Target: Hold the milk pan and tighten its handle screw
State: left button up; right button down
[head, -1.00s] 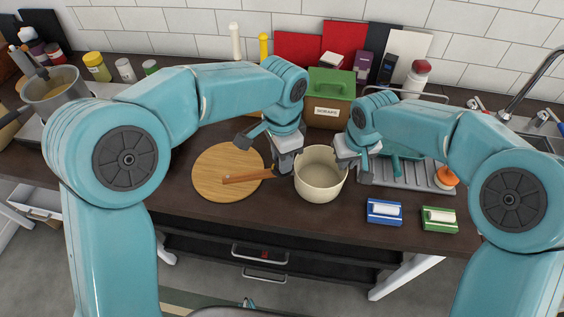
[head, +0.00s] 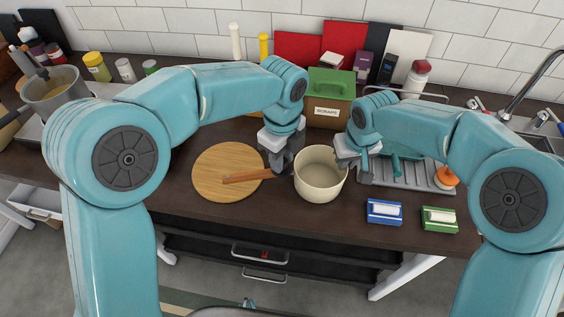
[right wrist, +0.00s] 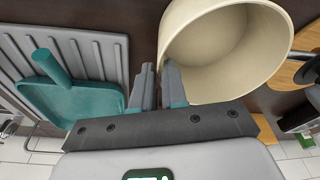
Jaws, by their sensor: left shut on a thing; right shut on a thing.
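The cream milk pan (head: 321,182) stands upright on the dark counter, its wooden handle (head: 243,176) pointing left over a round board. My right gripper (head: 352,160) is shut on the pan's wall at its right side. In the right wrist view, the pan (right wrist: 222,60) lies at the gripper's fingers (right wrist: 158,84). My left gripper (head: 279,168) points down where the handle meets the pan and is shut there. The handle screw is hidden by its fingers, so its seating cannot be seen.
The round wooden board (head: 213,188) lies under the handle. A green-lidded scraps bin (head: 329,98) stands behind the pan. A grey drying rack (head: 418,180) is to the right, with a teal item on it. Blue (head: 384,211) and green (head: 439,220) boxes lie near the front edge.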

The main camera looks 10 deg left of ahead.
pick_arm(q)
jog(key=o, duration=1)
jog(key=shift+r, duration=0.1)
notch_tip(320, 180, up, 12)
jog(key=shift+f, duration=0.1)
